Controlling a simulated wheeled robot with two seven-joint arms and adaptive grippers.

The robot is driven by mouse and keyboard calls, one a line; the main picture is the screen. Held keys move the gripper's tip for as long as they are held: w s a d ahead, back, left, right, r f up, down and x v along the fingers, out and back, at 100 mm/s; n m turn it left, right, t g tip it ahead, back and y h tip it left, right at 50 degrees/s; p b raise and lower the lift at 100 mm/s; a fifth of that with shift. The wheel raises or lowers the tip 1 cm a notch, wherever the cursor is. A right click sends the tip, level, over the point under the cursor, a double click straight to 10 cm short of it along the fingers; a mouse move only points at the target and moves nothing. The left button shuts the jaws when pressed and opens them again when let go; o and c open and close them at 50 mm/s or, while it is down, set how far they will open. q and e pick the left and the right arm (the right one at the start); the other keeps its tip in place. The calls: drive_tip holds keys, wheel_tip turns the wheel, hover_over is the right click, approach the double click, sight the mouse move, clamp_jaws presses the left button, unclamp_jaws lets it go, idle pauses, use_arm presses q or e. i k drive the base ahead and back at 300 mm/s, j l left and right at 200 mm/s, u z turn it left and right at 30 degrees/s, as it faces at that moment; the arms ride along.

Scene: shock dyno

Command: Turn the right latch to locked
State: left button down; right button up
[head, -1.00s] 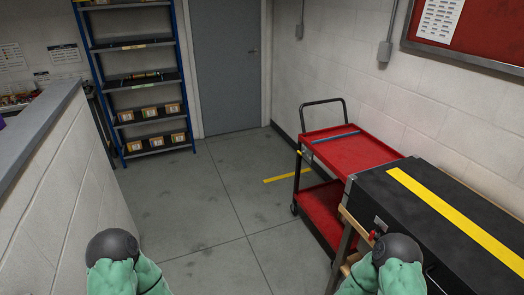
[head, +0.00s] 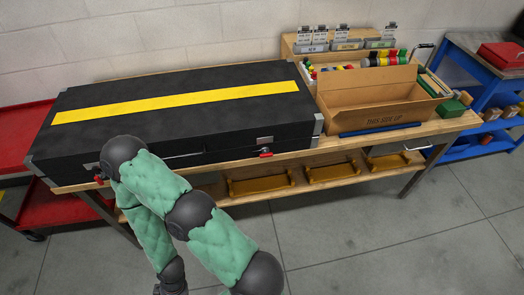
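A long black case (head: 215,88) with a yellow stripe lies shut on the wooden workbench (head: 345,146). The right latch (head: 265,153) is a small red piece on the case's front face, near its right end, below a metal plate. It is too small to tell whether it is locked. A left latch (head: 100,179) shows red at the front left, beside my green-sleeved arm. The arm bends in front of the case's left half and hides part of its front. Neither gripper's fingers can be made out in the head view.
An open cardboard box (head: 370,107) and a blue bar (head: 380,130) are right of the case. Red cart (head: 22,140) stands left, blue cart (head: 470,62) right. Yellow-brown trays (head: 258,185) fill the lower shelf. The floor in front is clear.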

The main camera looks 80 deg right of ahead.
sight(264, 151)
drive_tip(key=l+z, duration=0.1)
drive_tip(key=z, duration=2.55)
drive_tip(key=i+j+z, duration=0.1)
drive_tip(key=i+j, duration=0.05)
drive_tip(key=i, duration=0.05)
